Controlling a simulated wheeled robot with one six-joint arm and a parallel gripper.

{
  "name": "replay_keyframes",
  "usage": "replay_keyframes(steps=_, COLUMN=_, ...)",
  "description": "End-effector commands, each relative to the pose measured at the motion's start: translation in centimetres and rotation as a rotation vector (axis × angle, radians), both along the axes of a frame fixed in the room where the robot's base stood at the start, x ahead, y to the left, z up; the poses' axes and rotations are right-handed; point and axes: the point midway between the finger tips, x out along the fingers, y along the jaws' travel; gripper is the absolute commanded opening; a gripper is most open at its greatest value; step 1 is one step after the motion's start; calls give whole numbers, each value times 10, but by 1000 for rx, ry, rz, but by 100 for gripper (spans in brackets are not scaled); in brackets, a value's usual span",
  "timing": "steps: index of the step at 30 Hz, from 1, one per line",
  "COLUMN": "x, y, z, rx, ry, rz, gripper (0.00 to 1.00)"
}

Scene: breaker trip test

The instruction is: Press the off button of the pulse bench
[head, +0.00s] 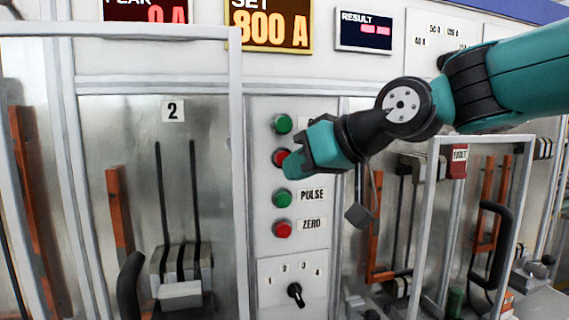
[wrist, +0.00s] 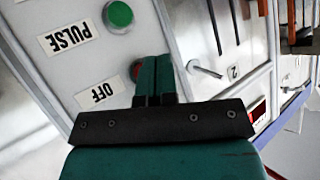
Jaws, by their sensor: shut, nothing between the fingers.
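The off button is a red round button (head: 279,157) on the grey control strip, second from the top. My gripper (head: 291,165) is in front of it and hides part of it. The gripper is shut with nothing between its fingers. In the wrist view the shut fingertips (wrist: 154,62) overlap the red button (wrist: 135,70), and only its left edge shows, beside the OFF label (wrist: 100,93). I cannot tell whether the tips touch the button. In the head view the gripper hides the OFF label.
Above the off button is a green button (head: 282,124). Below are the green PULSE button (head: 282,198), the red ZERO button (head: 282,229) and a rotary selector (head: 296,293). Framed doors with black handles (head: 131,287) flank the strip. The SET display (head: 270,26) reads 800 A.

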Motion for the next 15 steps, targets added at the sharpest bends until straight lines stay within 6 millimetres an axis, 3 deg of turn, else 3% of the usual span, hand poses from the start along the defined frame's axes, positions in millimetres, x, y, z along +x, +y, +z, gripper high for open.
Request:
replay_keyframes(steps=9, x=-30, y=-8, z=-2, rx=0, ry=-2, rz=1, gripper=0)
replay_keyframes(steps=15, x=-35, y=-10, z=-1, rx=-1, ry=1, rz=0, gripper=0)
